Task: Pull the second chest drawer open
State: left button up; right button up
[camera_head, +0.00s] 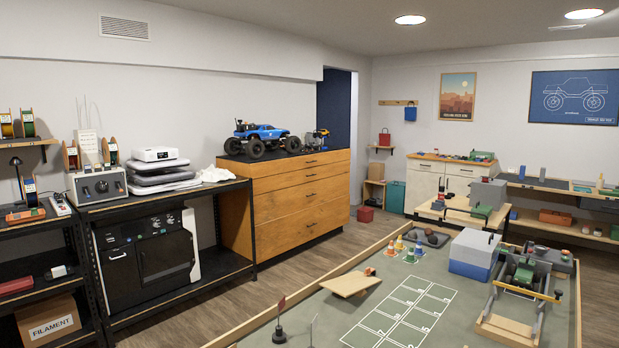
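The wooden chest of drawers (237,214) stands against the back wall, left of the doorway, with a dark top and orange-brown drawer fronts. Its drawers are stacked one above another, each with a small dark handle. The second drawer from the top (285,184) looks flush with the front, as do the others. Nothing stands directly against the chest front. Neither of my grippers shows in the head view.
A blue toy truck (262,138) sits on the chest. A black shelf bench (165,203) adjoins its left side. A low table with a grey-green top (345,315) fills the right foreground. Wooden floor (235,300) lies open between them.

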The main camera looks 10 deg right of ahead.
aim_at(273, 183)
jog(key=i+j+u, duration=0.1)
jog(key=j, duration=0.3)
jog(key=i+j, duration=0.2)
jog(key=j, duration=0.15)
jog(key=i+j+u, duration=0.15)
jog(key=j, duration=0.2)
jog(key=i+j+u, duration=0.1)
jog(key=j, duration=0.25)
jog(key=i+j+u, duration=0.3)
jog(key=i, duration=0.2)
jog(key=i+j+u, duration=0.25)
jog(key=i, duration=0.3)
jog(key=i+u, duration=0.3)
jog(key=i, duration=0.25)
jog(key=i+l+z, duration=0.1)
jog(key=i+z, duration=0.8)
jog(key=i+j+z, duration=0.25)
jog(key=z, duration=0.15)
jog(key=i+l+z, duration=0.25)
jog(key=i+z, duration=1.2)
jog(key=i+u, duration=0.1)
jog(key=i, duration=0.65)
jog(key=i+l+u, duration=0.1)
jog(key=i, duration=0.65)
jog(key=i+l+u, duration=0.1)
jog(key=i, duration=0.65)
jog(key=l, duration=0.1)
